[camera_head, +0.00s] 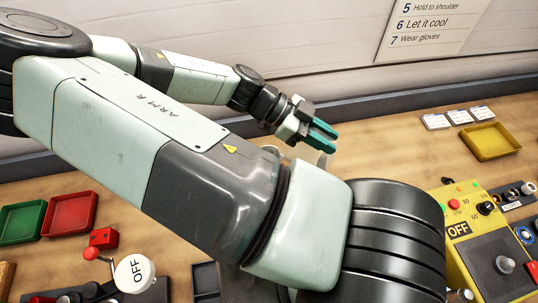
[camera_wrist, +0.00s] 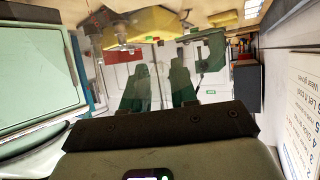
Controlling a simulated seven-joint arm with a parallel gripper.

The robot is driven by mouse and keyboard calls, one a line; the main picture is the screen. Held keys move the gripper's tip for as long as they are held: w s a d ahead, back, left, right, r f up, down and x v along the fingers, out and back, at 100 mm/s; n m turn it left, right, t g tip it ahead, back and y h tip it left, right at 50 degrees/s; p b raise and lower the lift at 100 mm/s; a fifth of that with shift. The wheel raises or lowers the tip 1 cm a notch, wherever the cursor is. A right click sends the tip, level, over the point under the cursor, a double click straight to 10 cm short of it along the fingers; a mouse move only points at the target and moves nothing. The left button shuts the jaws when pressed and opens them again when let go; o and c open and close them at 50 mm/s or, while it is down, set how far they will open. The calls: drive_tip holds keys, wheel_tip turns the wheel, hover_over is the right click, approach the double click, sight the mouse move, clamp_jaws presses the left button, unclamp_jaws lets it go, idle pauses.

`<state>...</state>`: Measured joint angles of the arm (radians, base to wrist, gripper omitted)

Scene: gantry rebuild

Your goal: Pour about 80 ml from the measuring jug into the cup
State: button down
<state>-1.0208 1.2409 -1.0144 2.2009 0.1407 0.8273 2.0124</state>
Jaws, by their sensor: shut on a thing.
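My gripper (camera_head: 322,135) reaches out past the arm's large links, with its green fingers toward the back of the bench. In the wrist view its two dark green fingers (camera_wrist: 158,88) stand apart, with a clear, glassy thing around and between them. I take this for the measuring jug (camera_wrist: 158,66), held in the fingers. Its outline, markings and liquid level cannot be made out. In the head view only a faint pale edge shows below the fingertips. I cannot make out the cup for certain; my arm hides much of the bench.
A yellow tray (camera_head: 490,142) and several white cards (camera_head: 459,116) lie at the back right. A yellow control box (camera_head: 460,232) stands at the right. Green (camera_head: 21,222) and red (camera_head: 70,214) trays and an OFF dial (camera_head: 134,273) are at the left. The wall runs close behind.

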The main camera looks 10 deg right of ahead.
drive_tip(key=shift+w+a+r+g+h+p, duration=0.35)
drive_tip(key=shift+a+r+h, duration=0.25)
drive_tip(key=shift+r+h, duration=0.1)
idle(1.2)
drive_tip(key=d+f+y, duration=0.1)
drive_tip(key=s+d+f+t+y, duration=0.1)
drive_tip(key=d+f+t+y, duration=0.1)
drive_tip(key=f+y, duration=0.1)
drive_tip(key=shift+s, duration=0.4)
drive_tip(key=shift+f+t+y, duration=0.25)
drive_tip(key=shift+f+y, duration=0.05)
drive_tip(key=shift+f, duration=0.1)
drive_tip(key=shift+s+d+f+y, duration=0.1)
drive_tip(key=shift+d+f+y, duration=0.2)
drive_tip(key=shift+f, duration=0.1)
idle(1.0)
